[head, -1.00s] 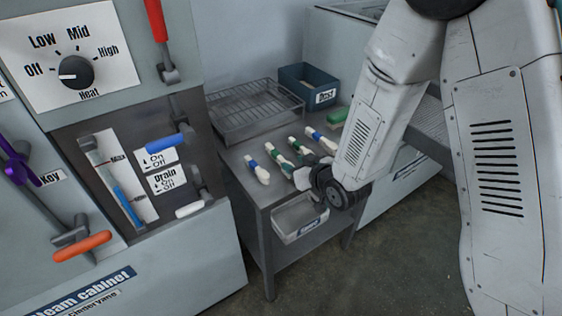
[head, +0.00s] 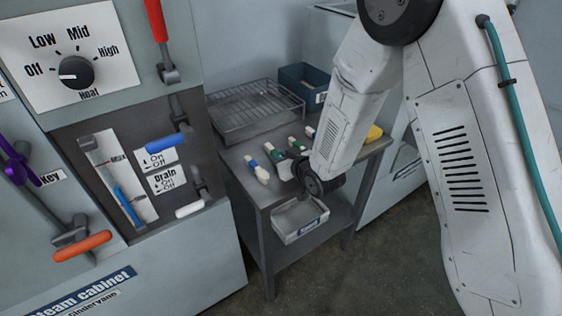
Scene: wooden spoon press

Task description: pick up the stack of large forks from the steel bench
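The steel bench (head: 236,154) stands in the middle of the head view. Several pale stacks with coloured bands lie in a row on it. The nearest has a blue band (head: 257,171), the ones behind have green bands (head: 275,156) (head: 296,146), and another blue-banded one (head: 310,132) is partly behind my arm. I cannot tell which stack is the large forks. My gripper (head: 287,169) is over the front part of the bench, close to the green-banded stacks. My wrist mostly hides its fingers, so its opening and any contact are unclear.
A wire rack (head: 255,110) and a blue labelled bin (head: 303,84) stand at the bench's back. A yellow item (head: 374,133) lies at its right end. A labelled tray (head: 300,232) is beneath the bench top. The steam cabinet (head: 130,285), with levers, is at left.

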